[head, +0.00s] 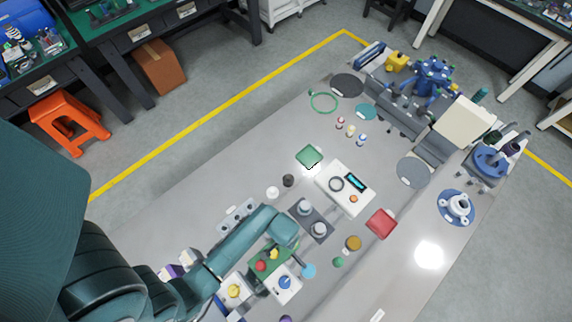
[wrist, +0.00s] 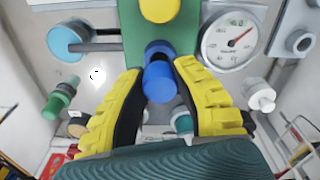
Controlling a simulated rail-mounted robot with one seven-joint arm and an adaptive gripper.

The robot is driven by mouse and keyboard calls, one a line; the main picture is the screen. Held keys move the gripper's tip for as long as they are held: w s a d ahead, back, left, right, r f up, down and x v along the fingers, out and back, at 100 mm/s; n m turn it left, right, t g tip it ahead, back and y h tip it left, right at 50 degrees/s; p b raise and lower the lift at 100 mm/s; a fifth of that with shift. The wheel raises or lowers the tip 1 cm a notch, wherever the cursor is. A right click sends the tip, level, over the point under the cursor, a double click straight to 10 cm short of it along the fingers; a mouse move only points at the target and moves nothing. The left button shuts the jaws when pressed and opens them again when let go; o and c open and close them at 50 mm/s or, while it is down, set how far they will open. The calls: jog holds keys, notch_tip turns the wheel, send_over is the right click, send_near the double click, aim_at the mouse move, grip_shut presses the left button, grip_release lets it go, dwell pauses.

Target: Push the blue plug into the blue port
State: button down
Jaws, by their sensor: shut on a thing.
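In the wrist view, my gripper (wrist: 158,92) has its yellow ribbed fingers shut on a blue plug (wrist: 158,84). The plug is a short blue cylinder, held between the fingertips with its near end toward the camera. Directly beyond it is the blue port (wrist: 158,48), a round blue fitting at the lower part of a green panel (wrist: 128,30). The plug overlaps the port's lower edge in this view and looks roughly in line with it. I cannot tell whether it has entered. In the head view my arm hides the gripper and the plug.
In the wrist view, a yellow round fitting (wrist: 160,8) sits above the port. A dial gauge (wrist: 229,41) is at right and a light-blue disc (wrist: 66,40) at left. A green fitting (wrist: 60,98) and a white fitting (wrist: 260,96) flank the fingers.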

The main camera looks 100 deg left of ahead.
jog(key=shift+f+b, duration=0.85)
jog(key=shift+f, duration=0.5)
jog(key=c, duration=0.8)
grip_release()
jog(key=shift+c, duration=0.2)
jog(key=shift+r, duration=0.1)
notch_tip(320, 180, up, 7)
jog(key=p, duration=0.8)
